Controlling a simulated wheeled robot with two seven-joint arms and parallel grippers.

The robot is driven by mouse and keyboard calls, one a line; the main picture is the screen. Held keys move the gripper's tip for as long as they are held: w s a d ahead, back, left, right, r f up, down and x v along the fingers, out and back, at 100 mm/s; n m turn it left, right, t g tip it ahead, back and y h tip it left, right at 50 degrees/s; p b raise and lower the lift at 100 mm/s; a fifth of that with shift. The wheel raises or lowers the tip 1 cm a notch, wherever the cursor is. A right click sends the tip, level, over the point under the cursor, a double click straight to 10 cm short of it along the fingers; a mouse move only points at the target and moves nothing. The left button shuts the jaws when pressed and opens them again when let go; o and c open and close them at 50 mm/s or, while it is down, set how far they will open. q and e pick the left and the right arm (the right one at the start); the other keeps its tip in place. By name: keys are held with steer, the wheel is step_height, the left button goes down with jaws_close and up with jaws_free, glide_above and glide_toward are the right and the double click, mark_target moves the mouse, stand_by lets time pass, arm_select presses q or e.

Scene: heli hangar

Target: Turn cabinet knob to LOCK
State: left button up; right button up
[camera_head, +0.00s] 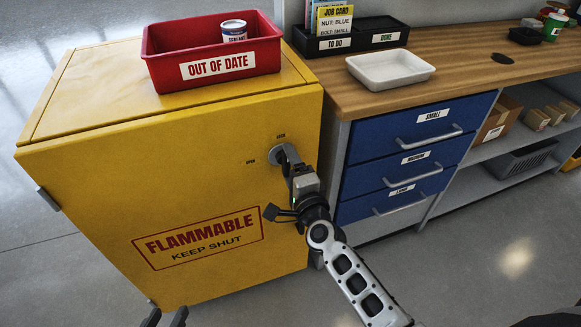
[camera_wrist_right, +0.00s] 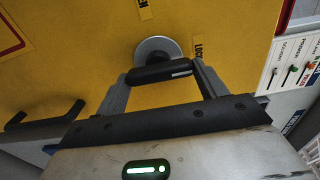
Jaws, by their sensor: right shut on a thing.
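The yellow cabinet (camera_head: 95,180) has a round silver knob plate (camera_wrist_right: 152,48) on its front, with a black bar handle (camera_wrist_right: 160,72). The OPEN label (camera_head: 250,161) is left of the knob and the LOCK label (camera_head: 281,136) above it. In the wrist view, LOCK (camera_wrist_right: 198,48) is at the right and OPEN (camera_wrist_right: 143,8) at the top. The bar's white mark (camera_wrist_right: 181,73) is at its right end, on the LOCK side. My right gripper (camera_head: 289,160) is shut on the bar, a finger at each end. My left gripper (camera_head: 165,317) is open and empty at the bottom edge.
A red OUT OF DATE bin (camera_head: 165,70) with a can (camera_head: 233,30) stands on the cabinet. To the right, a wooden bench (camera_head: 335,85) holds a white tray (camera_head: 390,67) above blue drawers (camera_head: 375,143). Grey floor (camera_head: 470,260) is clear in front.

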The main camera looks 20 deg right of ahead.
stand_by(0.3)
steer(key=o, duration=1)
steer(key=s, duration=1.6)
steer(key=shift+d, duration=0.25)
